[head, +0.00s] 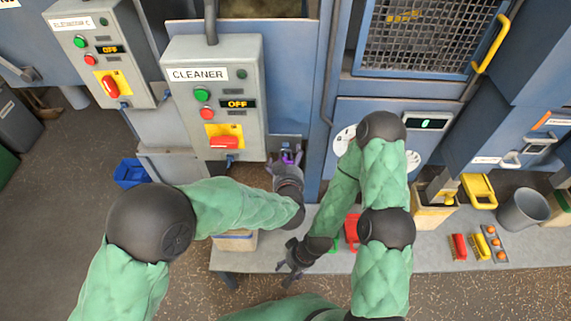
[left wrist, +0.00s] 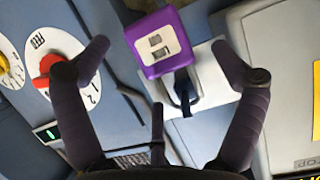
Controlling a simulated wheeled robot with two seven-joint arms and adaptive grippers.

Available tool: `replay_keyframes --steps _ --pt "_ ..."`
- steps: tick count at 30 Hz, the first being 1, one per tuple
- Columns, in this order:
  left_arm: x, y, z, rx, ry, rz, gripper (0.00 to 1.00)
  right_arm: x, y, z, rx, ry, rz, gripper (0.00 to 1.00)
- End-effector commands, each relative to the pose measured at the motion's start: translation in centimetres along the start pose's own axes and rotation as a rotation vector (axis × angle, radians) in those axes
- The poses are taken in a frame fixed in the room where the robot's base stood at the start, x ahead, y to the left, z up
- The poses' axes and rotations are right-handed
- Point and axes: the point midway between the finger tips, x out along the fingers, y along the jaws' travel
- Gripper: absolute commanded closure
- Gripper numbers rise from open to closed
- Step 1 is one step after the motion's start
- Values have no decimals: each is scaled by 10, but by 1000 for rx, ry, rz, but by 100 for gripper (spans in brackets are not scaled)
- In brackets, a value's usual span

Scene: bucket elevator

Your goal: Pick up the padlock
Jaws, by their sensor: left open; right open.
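A purple padlock (left wrist: 160,42) with a pale label shows between the fingers of my left gripper (left wrist: 160,50) in the left wrist view. Its metal shackle (left wrist: 183,92) loops by a light metal plate and a dark blue piece; whether it passes through them is unclear. In the head view the padlock (head: 291,153) is a small purple spot on the machine front, partly hidden by my left gripper (head: 284,160). My left gripper is open, fingers either side of the padlock, with no clear contact. My right gripper (head: 288,265) is open and empty, low over the bench's front edge.
The cleaner control box (head: 215,110) stands left of the padlock. A white dial with a red knob (left wrist: 50,62) lies to its left in the wrist view. The bench (head: 430,255) holds a red item (head: 459,246), a yellow item (head: 481,246) and a grey bucket (head: 523,209). A blue bin (head: 130,173) is at left.

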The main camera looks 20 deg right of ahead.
Motion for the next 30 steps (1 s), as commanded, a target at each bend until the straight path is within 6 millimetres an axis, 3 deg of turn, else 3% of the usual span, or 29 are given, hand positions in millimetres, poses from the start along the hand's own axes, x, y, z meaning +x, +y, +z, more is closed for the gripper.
replay_keyframes --steps 8,15,30 --pt "3 0 -1 0 0 0 5 0 0 0 0 0 0 40" --pt "3 0 -1 0 0 0 70 0 0 0 0 0 0 40" --pt "0 0 -10 -1 2 1 73 -5 -2 0 0 0 0 40"
